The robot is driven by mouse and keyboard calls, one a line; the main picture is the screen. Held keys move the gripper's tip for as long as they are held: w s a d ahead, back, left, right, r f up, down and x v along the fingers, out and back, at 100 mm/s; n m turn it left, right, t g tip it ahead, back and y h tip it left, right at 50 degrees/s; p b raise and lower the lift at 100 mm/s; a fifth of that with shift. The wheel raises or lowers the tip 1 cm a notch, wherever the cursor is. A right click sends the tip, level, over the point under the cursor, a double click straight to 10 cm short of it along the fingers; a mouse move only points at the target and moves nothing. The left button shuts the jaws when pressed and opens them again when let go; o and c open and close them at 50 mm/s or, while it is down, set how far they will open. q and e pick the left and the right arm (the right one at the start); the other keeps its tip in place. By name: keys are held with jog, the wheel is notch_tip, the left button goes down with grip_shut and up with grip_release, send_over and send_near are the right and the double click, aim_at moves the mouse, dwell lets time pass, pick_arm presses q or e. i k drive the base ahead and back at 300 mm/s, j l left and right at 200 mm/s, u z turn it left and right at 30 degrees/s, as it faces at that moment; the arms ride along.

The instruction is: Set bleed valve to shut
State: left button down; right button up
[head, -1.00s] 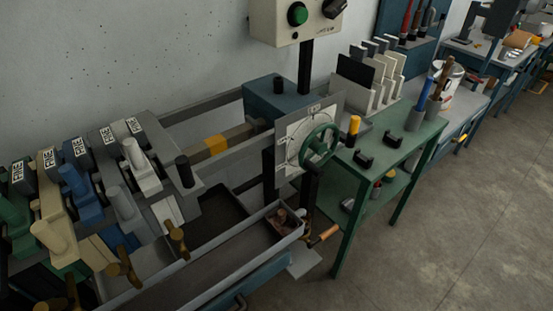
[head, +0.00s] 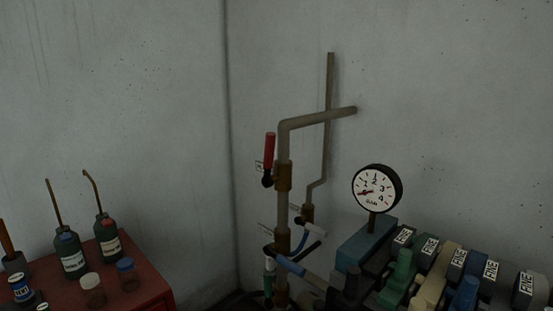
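A pipe stack (head: 284,150) stands at the wall corner in the head view, with several lever valves on it. A red lever (head: 270,148) points upright at the top. A pale lever with a dark base (head: 312,228) sits on the thinner pipe to the right. A green lever (head: 269,284) hangs at the bottom. Small white tags beside the valves are too small to read, so I cannot tell which is the bleed valve. Neither gripper is in view.
A round gauge (head: 375,188) stands on a blue block (head: 366,243) right of the pipes. A row of coloured levers marked FINE (head: 428,245) fills the lower right. A red cabinet top (head: 143,258) at lower left holds oil cans (head: 71,255) and jars (head: 92,290).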

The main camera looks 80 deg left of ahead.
aim_at(267, 181)
jog(key=u, duration=2.55)
jog(key=k+j+u, duration=0.1)
jog(key=j, duration=0.55)
